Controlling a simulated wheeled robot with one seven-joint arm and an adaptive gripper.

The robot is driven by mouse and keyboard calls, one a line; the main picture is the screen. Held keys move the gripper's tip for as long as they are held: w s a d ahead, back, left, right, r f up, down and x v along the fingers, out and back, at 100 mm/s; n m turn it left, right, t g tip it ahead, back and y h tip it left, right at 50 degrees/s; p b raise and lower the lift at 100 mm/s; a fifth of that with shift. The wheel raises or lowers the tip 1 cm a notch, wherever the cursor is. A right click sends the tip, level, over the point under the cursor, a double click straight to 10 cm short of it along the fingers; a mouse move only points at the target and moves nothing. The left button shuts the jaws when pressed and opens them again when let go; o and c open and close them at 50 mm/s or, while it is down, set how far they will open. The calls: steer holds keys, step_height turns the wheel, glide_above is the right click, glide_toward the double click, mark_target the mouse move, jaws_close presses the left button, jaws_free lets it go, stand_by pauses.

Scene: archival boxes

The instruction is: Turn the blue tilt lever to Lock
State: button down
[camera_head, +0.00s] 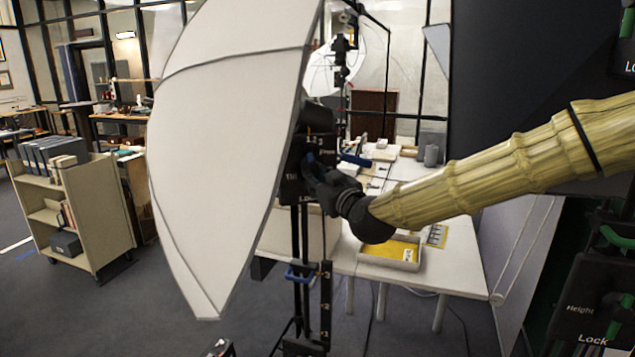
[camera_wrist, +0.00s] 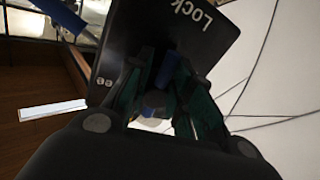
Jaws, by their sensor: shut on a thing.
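The blue tilt lever (camera_wrist: 166,68) shows in the wrist view between the green-lined fingers of my gripper (camera_wrist: 163,82), which is shut on it. Behind it is a black plate (camera_wrist: 215,42) with the white word "Lock" near its upper edge. In the head view the same black plate (camera_head: 291,187) sits on the light stand beside the white umbrella, with partly covered lettering. My gripper (camera_head: 318,178) reaches it from the right. My fingers hide most of the lever there, so its exact angle is hard to tell.
The large white umbrella (camera_head: 225,140) fills the space left of the plate. Another blue handle (camera_head: 300,274) is lower on the stand. A white table (camera_head: 455,268) with a yellow-bottomed tray (camera_head: 391,262) stands behind my arm. A dark panel (camera_head: 520,90) is at right; a book cart (camera_head: 95,215) is far left.

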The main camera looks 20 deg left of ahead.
steer(key=m+b, duration=0.2)
steer(key=b, duration=0.1)
steer(key=shift+s+a+f+t+b, duration=0.15)
steer(key=shift+s+a+t+b, duration=0.05)
steer(key=shift+a+t+b, duration=0.1)
steer(key=shift+m, duration=0.3)
steer(key=c, duration=1.5)
jaws_free()
steer(key=shift+a, duration=0.1)
steer(key=shift+o, duration=0.2)
steer(key=v, duration=1.2)
